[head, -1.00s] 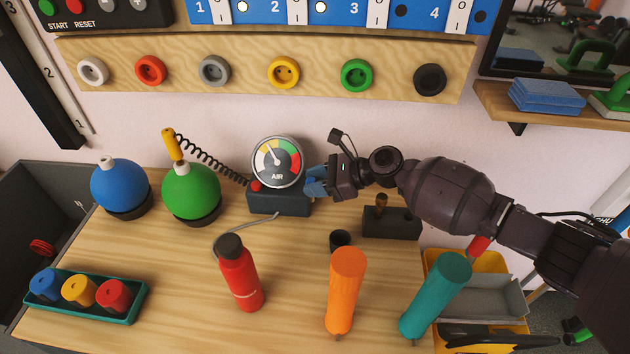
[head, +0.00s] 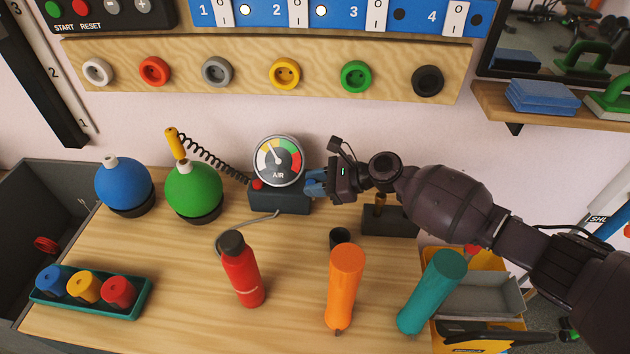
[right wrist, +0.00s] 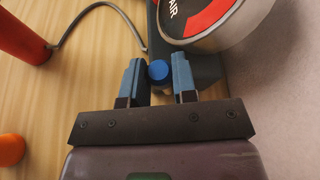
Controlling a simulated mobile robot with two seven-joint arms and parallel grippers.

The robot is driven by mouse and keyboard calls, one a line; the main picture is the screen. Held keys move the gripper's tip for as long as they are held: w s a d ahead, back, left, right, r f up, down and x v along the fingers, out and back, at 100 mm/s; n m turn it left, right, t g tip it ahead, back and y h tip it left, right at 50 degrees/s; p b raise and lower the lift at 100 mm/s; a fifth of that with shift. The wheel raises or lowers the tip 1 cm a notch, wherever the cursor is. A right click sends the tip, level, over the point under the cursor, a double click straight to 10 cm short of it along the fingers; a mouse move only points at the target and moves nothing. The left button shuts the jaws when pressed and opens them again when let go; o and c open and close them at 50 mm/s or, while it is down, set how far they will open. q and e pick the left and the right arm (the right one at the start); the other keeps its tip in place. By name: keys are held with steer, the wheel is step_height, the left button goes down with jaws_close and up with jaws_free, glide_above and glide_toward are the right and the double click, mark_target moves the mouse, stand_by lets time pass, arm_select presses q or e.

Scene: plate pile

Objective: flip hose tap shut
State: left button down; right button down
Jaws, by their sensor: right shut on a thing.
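The hose tap appears as a small blue round knob (right wrist: 159,72) at the side of the dark air box (head: 280,203). In the head view my gripper's fingers hide it. My right gripper (head: 313,185) reaches in from the right at the box's right end. In the right wrist view its blue fingers (right wrist: 157,65) stand on both sides of the blue knob and are shut on it. A round AIR gauge (head: 278,160) stands on the box. A thin grey hose (head: 252,222) runs from the box across the table. My left gripper is not in view.
A red bottle (head: 241,272), an orange cylinder (head: 345,285) and a teal cylinder (head: 432,290) stand in front. Green (head: 194,188) and blue (head: 123,182) balls stand to the left. A dark block with a small lever (head: 390,220) lies below my right wrist.

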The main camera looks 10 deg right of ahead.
steer(key=c, duration=1.2)
jaws_free()
steer(key=shift+f, duration=0.1)
